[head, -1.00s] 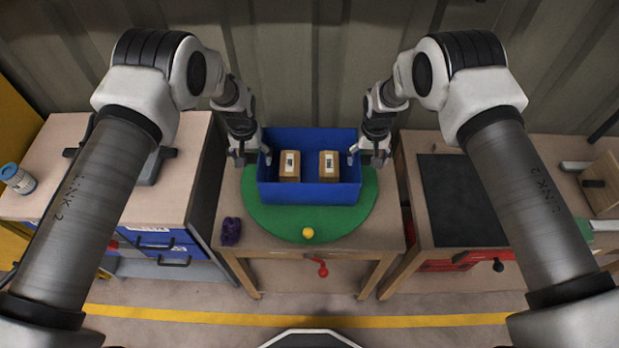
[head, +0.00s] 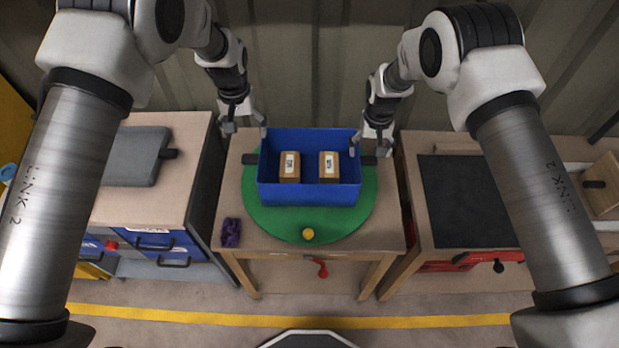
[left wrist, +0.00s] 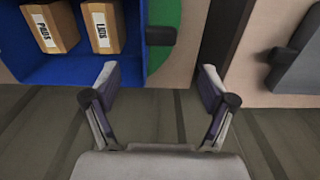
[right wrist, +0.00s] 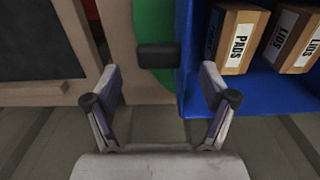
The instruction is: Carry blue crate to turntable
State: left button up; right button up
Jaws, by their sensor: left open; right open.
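The blue crate (head: 309,193) sits on the green round turntable (head: 350,220) on the middle bench. It holds two brown boxes, a left one (head: 289,167) and a right one (head: 329,166); the wrist views show labels reading PADS and LIDS. Dark handles stick out from the crate's left (head: 249,158) and right (head: 369,160) sides. My left gripper (head: 246,130) is open and empty, above and behind the left handle. My right gripper (head: 370,150) is open and empty, raised by the right handle; the right wrist view shows that handle (right wrist: 158,55) beyond its fingers, apart from them.
A yellow ball (head: 308,234) lies on the turntable's front. A purple item (head: 231,232) lies at the bench's front left. Side benches stand left (head: 185,180) and right, the right one with a black mat (head: 465,200). A corrugated wall stands close behind.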

notch_tip(320, 180, up, 8)
jog(key=shift+f, duration=0.2)
jog(key=shift+s, duration=0.1)
